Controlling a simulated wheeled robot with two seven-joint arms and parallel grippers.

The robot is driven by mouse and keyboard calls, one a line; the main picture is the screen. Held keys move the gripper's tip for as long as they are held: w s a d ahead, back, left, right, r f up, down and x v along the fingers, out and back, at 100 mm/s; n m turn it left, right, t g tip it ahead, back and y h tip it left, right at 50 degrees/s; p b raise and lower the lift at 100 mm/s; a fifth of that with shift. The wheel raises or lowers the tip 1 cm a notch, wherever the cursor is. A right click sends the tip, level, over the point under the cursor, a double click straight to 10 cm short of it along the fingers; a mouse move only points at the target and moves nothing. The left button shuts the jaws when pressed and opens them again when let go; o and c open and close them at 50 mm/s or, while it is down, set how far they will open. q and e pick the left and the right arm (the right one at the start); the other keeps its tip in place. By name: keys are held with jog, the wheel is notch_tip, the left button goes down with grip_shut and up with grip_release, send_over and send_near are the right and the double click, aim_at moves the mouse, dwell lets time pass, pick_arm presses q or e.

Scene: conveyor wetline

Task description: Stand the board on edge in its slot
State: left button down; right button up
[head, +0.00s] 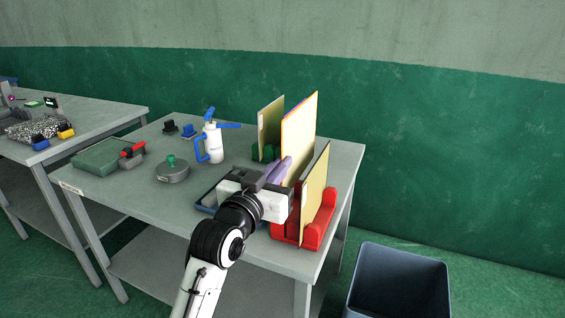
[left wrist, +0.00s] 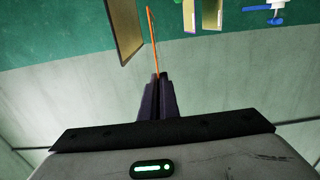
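A tall cream board with an orange edge (head: 301,135) stands upright at the right of the table. My left gripper (head: 280,172) has its purple fingers closed on the board's near edge. In the left wrist view the board shows as a thin orange strip (left wrist: 153,40) running between the fingertips (left wrist: 157,77). A red slotted rack (head: 317,226) sits at the table's right edge, with another yellowish board (head: 315,190) upright in it. The held board's lower edge is hidden behind my gripper and that board, so I cannot tell whether it sits in a slot. My right gripper is out of view.
A green rack (head: 264,153) behind holds a third board (head: 270,125). A blue tray (head: 207,200) lies partly under my arm. A grey bin (head: 399,280) is on the floor at right.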

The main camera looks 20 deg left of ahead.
pick_arm(q)
jog(key=shift+f+b, duration=1.4)
jog(key=shift+f, duration=1.5)
jog(key=shift+s+p, duration=0.15)
jog(key=shift+p, duration=0.2)
notch_tip(320, 180, down, 7)
jog(key=b, duration=0.4)
jog(key=shift+f, duration=0.15)
dwell(0.7)
jog(key=c, duration=2.3)
grip_release()
jog(key=shift+s, duration=0.15)
